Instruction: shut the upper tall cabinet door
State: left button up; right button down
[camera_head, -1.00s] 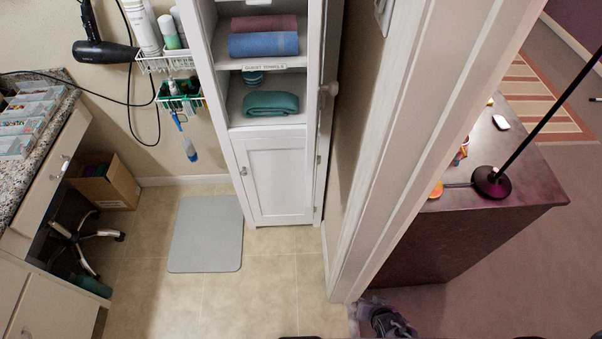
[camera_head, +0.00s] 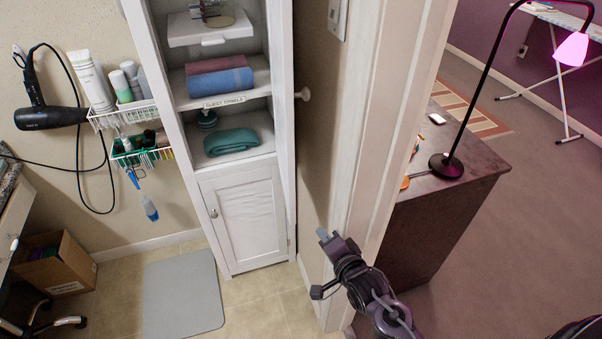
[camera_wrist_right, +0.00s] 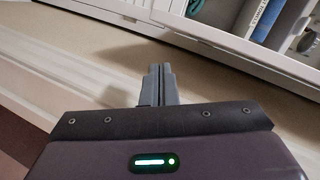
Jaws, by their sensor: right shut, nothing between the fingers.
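The tall white cabinet (camera_head: 180,130) stands against the back wall, its upper shelves exposed. Its upper door (camera_head: 282,110) is open and shows nearly edge-on at the cabinet's right side. The round knob (camera_head: 302,94) sticks out to the right from that door. My right gripper (camera_head: 324,234) is shut and empty, beside the door frame, lower in the picture than the knob and apart from it. In the right wrist view its fingers (camera_wrist_right: 158,84) are together, with the cabinet and its shelf label beyond them at the top. My left gripper is out of view.
The white door frame (camera_head: 385,120) stands just right of the cabinet, beside my right arm. The lower cabinet door (camera_head: 245,218) is closed. A dark desk with a lamp (camera_head: 445,166) is at right. A grey mat (camera_head: 183,292) and wire baskets (camera_head: 125,117) are at left.

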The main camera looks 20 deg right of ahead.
notch_tip(320, 180, up, 15)
jog(key=a+m+t+b, duration=0.1)
jog(key=m+t+b, duration=0.1)
jog(key=m+t, duration=0.2)
jog(key=w+a+p, duration=0.1)
jog(key=w+p, duration=0.1)
jog(key=w, duration=0.7)
jog(key=shift+w+a+y, duration=0.2)
jog(key=shift+w+y, duration=0.15)
jog(key=shift+y, duration=0.05)
